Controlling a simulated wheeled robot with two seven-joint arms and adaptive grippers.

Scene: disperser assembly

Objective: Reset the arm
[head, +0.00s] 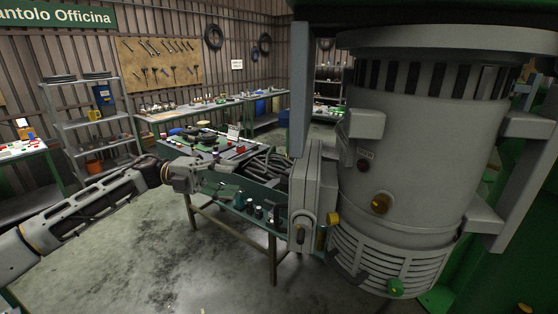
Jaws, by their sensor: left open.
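My left arm reaches in from the left. My left gripper (222,170) is open and empty, hanging in front of the green workbench (238,215) in the middle of the view. It is to the left of a large grey disperser machine (405,165) that fills the right side. The machine has a dark slotted band near its top, a brass plug on its front and louvres near its base. The gripper is apart from the machine. My right gripper is not in view.
The workbench bears black cables (268,165) and several small parts. A grey metal shelf (92,125) stands at the left. Long benches (180,114) run along the back wall below a tool board (160,63). The concrete floor (130,240) at the lower left is clear.

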